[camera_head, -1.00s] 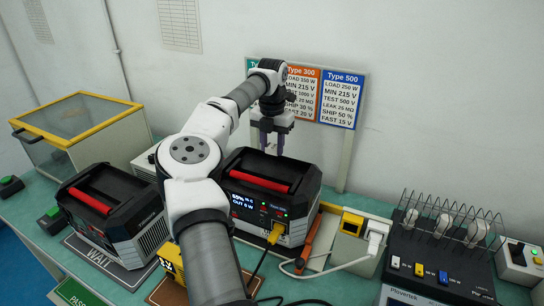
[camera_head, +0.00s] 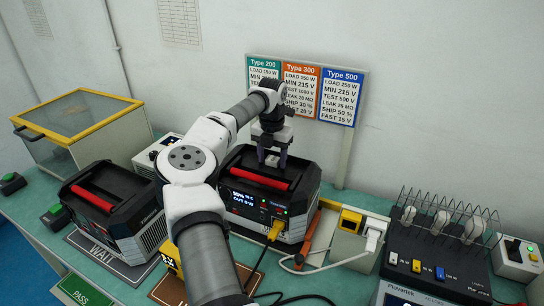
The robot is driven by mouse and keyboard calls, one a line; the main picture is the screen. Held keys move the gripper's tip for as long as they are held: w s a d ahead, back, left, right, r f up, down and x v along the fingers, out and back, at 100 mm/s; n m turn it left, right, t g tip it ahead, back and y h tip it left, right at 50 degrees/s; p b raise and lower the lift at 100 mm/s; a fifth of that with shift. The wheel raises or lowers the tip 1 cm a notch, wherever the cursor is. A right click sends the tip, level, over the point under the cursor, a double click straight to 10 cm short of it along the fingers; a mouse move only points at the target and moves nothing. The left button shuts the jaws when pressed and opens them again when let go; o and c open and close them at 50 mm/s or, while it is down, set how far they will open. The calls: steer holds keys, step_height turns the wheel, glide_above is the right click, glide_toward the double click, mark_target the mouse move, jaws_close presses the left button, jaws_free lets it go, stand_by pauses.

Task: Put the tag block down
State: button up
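My gripper (camera_head: 272,162) points down over the rear top of the middle black power unit (camera_head: 262,205), just behind its red handle. A yellow block with black markings (camera_head: 169,252) stands at the front left of that unit, beside a brown mat. It is partly hidden by my arm, and I cannot tell for sure that it is the tag block. Whether the fingertips touch the unit's top is unclear.
A second black unit (camera_head: 112,212) stands on the WAIT mat (camera_head: 104,258) at left. A yellow-framed clear box (camera_head: 75,125) is behind it. Type cards (camera_head: 304,90) stand at the back. A socket box (camera_head: 350,222) and a wire rack station (camera_head: 440,250) are at right, with cables in front.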

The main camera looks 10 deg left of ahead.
mark_target(272, 159)
step_height(272, 159, up, 12)
steer(key=b, duration=0.2)
steer(key=shift+r+b, duration=0.2)
steer(key=shift+b, duration=0.1)
steer(key=shift+f, duration=0.1)
stand_by(1.4)
